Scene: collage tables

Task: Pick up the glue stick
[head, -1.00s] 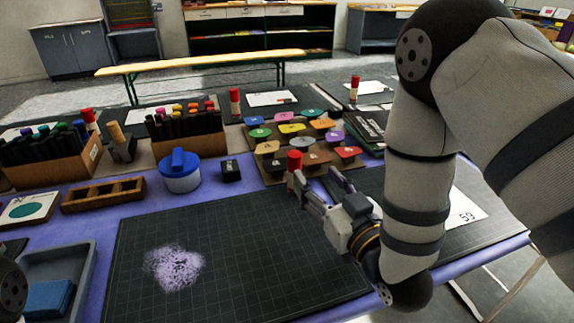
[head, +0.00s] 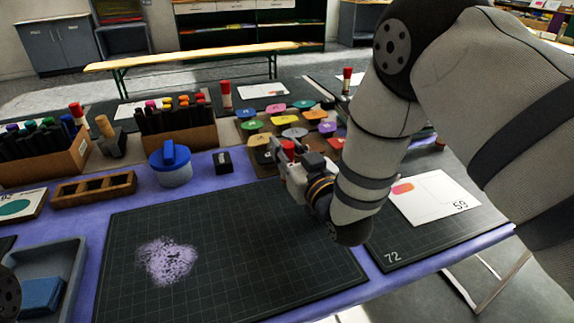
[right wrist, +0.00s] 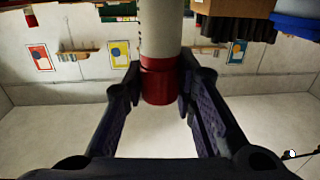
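The glue stick has a red cap (head: 288,147) that shows between the fingers of my right gripper (head: 284,152) in the head view; its lower part is hidden there. In the right wrist view, which is upside down, its white body (right wrist: 160,28) and red cap (right wrist: 158,82) stand between the two dark fingers (right wrist: 160,74). The fingertips lean inward and appear to touch the cap on both sides. The stick looks upright, and I see no clear lift off the table. My left gripper is not in view.
Colored lettered pieces (head: 295,132) lie just behind my right gripper. A blue-lidded tub (head: 171,170), a small black block (head: 222,162) and marker boxes (head: 180,138) stand to the left. The dark mat (head: 235,235) in front is bare except for a pale patch.

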